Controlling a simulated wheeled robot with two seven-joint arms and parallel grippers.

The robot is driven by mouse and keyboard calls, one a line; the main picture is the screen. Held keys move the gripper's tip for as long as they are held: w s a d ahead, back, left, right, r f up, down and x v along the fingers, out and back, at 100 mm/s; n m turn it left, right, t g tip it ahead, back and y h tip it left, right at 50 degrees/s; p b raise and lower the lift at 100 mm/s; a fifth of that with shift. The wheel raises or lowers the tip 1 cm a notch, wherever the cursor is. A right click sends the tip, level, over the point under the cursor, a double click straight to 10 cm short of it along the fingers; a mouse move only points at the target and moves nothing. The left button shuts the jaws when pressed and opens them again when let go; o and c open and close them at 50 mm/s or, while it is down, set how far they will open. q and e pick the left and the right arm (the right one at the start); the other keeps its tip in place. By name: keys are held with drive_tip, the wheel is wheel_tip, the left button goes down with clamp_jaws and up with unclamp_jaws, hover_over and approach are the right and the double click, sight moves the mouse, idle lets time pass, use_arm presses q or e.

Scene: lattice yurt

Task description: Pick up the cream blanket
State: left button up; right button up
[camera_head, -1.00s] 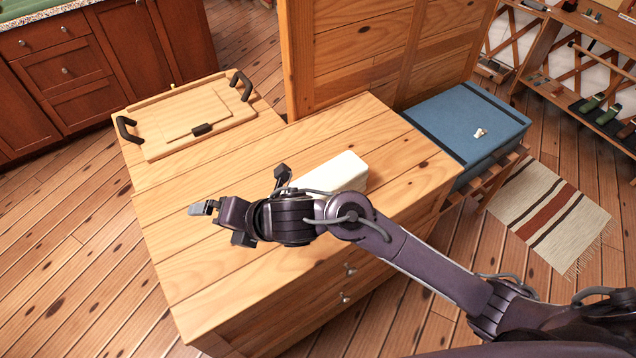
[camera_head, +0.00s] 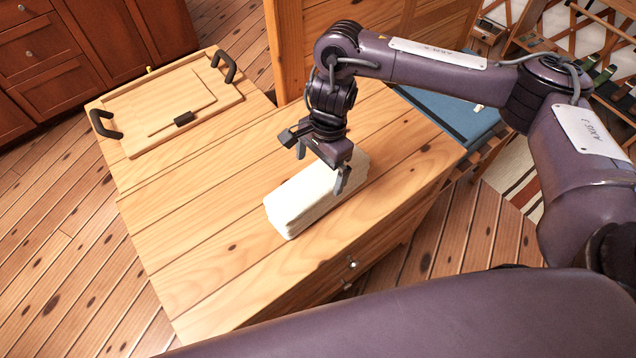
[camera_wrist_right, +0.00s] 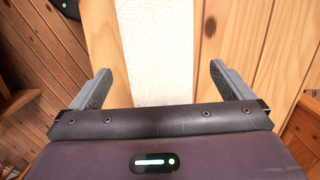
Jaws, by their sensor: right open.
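The cream blanket (camera_head: 308,203) is a folded, off-white oblong block lying on the wooden dresser top in the head view. My right gripper (camera_head: 321,168) is over its far end, pointing down, with its fingers apart. In the right wrist view the blanket (camera_wrist_right: 157,45) runs up between the two open fingers of the right gripper (camera_wrist_right: 160,88), with a gap on either side. I cannot tell how far the fingertips are above the dresser top. My left gripper is not in view.
The dresser top (camera_head: 200,245) is bare around the blanket. A wooden tray (camera_head: 140,135) with black handles lies at its left end. A wooden panel (camera_head: 300,45) stands behind. A blue chest (camera_head: 450,115) is at the right, partly behind my arm.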

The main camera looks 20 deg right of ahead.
sight(319, 176)
drive_tip(key=shift+s+a+f+p, duration=0.15)
drive_tip(key=shift+f+p, duration=0.1)
drive_tip(key=shift+f, duration=1.2)
drive_tip(key=shift+s+a+f+p, duration=0.1)
drive_tip(key=shift+f+p, duration=0.15)
drive_tip(key=shift+f, duration=1.15)
drive_tip(key=c, duration=1.2)
drive_tip(key=shift+w, duration=0.1)
drive_tip(key=shift+c, duration=0.8)
drive_tip(key=shift+r, duration=0.1)
